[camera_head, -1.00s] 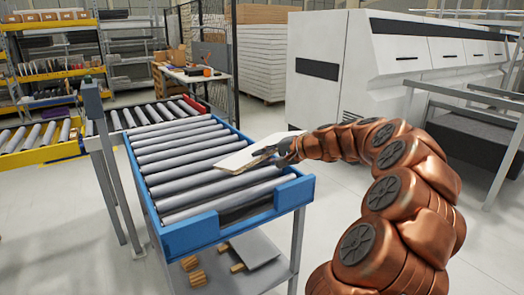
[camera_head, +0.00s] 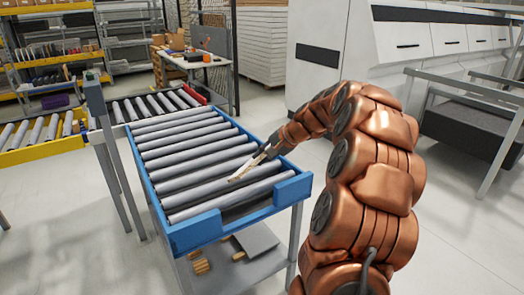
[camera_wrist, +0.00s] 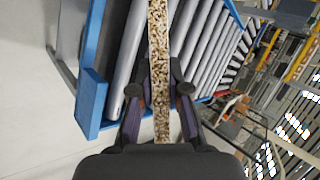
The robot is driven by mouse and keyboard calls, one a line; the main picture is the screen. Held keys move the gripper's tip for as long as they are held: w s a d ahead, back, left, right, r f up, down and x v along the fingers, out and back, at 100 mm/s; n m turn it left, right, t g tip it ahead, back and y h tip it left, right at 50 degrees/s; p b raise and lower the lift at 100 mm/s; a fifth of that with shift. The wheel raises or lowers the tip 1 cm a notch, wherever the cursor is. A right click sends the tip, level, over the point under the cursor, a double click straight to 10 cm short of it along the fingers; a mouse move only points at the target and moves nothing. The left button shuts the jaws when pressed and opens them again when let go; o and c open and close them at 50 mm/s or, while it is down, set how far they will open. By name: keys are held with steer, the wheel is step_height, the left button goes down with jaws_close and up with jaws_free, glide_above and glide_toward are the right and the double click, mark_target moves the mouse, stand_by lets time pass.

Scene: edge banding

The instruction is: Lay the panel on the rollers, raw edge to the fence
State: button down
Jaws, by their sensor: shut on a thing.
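The panel (camera_head: 243,173) is a thin pale board, seen nearly edge-on in the head view. My gripper (camera_head: 265,153) is shut on its near-right part, over the right side of the roller table. In the wrist view the panel (camera_wrist: 158,45) shows a speckled chipboard edge towards the camera, between the two fingers of my gripper (camera_wrist: 160,105). The grey rollers (camera_head: 190,157) lie in a blue frame (camera_head: 150,195). The panel appears tilted up on edge above the rollers; I cannot tell whether it touches them. I cannot clearly pick out the fence.
Raised blue corner pieces (camera_head: 197,230) stand at the table's near end. Wood blocks and a grey board (camera_head: 257,239) lie on its lower shelf. A yellow-framed conveyor (camera_head: 45,140) stands at left and a white machine (camera_head: 335,45) behind. Most rollers are bare.

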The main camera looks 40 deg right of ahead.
steer(key=shift+r+g+h+p, duration=0.6)
steer(key=shift+g+p, duration=0.4)
steer(key=shift+p, duration=1.25)
steer(key=shift+r+g+h, duration=0.25)
steer(key=shift+g+h, duration=0.15)
steer(key=shift+g, duration=0.7)
steer(key=shift+w+r+g+h, duration=0.1)
steer(key=shift+r+g+h, duration=0.4)
steer(key=shift+g, duration=0.6)
